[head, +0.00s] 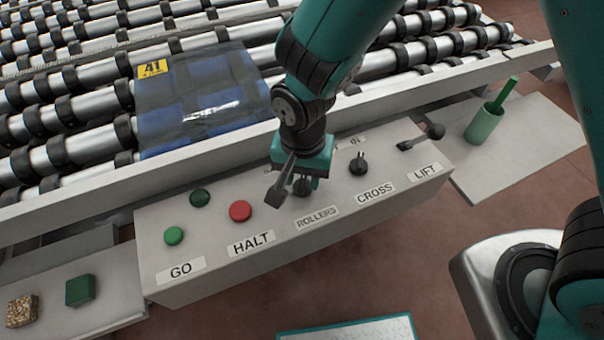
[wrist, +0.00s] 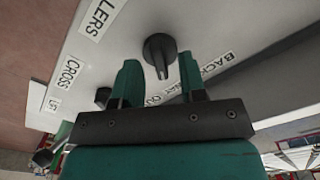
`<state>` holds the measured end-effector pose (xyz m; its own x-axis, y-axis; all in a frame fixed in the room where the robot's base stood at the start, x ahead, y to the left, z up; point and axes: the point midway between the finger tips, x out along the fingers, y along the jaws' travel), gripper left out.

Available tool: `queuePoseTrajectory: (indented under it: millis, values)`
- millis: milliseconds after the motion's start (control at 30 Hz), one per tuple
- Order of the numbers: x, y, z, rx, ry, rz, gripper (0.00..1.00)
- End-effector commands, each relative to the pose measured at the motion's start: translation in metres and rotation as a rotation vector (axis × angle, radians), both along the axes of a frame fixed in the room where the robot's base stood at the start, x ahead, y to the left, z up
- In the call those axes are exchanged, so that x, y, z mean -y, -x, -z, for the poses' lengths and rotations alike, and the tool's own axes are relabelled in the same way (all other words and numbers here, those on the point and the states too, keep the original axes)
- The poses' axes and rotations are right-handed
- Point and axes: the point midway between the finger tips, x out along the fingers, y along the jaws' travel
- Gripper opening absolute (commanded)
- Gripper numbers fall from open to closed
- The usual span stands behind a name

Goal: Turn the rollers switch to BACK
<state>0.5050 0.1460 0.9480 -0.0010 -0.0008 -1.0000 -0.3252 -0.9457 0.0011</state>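The rollers switch (wrist: 160,52) is a dark round knob with a pointer ridge, on the light grey panel (head: 203,268) above the ROLLERS label (head: 316,218). In the wrist view its ridge points down toward my gripper's body. My gripper (head: 292,190) is over the switch and hides most of it in the head view. In the wrist view, the two green fingers of my gripper (wrist: 158,68) are apart, with the knob between and slightly beyond their tips, no clear contact. A BACK label (wrist: 210,66) lies right of the knob; more lettering is partly hidden by the fingers.
Left of the switch are the red HALT button (head: 240,211), green GO button (head: 174,236) and dark green lamp (head: 200,198). Right are the CROSS switch (head: 358,163) and LIFT lever (head: 434,132).

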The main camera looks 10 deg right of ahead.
Motion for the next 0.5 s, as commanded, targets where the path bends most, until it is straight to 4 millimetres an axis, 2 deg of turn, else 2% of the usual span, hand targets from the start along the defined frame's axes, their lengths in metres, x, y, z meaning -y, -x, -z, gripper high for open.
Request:
queuePoseTrajectory:
  millis: [133,400,433,500]
  values:
    - [0.0001,0.0001,0.0089,0.0,0.0,0.0,0.38]
    - [-0.0001,-0.0001,0.01,0.001,-0.001,0.0,0.38]
    - [-0.0002,-0.0002,0.0099,0.001,-0.001,0.0,0.34]
    - [-0.0001,-0.0001,0.0099,0.001,-0.001,0.0,0.18]
